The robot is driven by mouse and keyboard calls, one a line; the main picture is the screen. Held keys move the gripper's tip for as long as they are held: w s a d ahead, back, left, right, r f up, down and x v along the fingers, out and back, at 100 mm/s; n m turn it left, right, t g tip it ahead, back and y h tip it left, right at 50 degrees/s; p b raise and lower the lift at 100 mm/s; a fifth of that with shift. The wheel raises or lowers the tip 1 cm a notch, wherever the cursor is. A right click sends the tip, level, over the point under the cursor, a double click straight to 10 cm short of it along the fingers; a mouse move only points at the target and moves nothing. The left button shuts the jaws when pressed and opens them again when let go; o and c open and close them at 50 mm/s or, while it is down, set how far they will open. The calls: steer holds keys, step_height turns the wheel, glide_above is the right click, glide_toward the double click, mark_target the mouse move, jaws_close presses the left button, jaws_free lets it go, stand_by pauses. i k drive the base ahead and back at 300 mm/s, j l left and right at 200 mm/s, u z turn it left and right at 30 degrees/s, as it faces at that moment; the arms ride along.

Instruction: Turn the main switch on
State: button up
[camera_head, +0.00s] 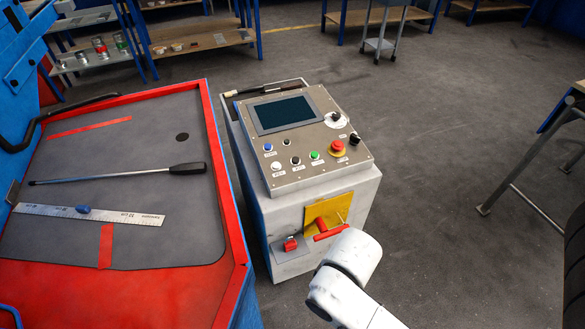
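The grey control cabinet (317,195) stands in the middle of the view. On its front face is a yellow plate (318,211) with a red switch handle (329,233) on it. The handle's bar lies nearly level, tilted slightly up to the right. I take this to be the main switch; no label on it is readable. To its lower left is a smaller red part (290,244) on a grey plate. My white arm reaches in from the bottom, its upper end just below and right of the handle. My gripper's fingers cannot be seen.
The cabinet's top panel has a dark screen (283,113), a red emergency button (337,146), coloured buttons and black knobs. Floor (450,150) is open at right, before a metal-legged stand (520,190).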

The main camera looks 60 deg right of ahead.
mark_target(355, 140)
steer(key=z, duration=1.25)
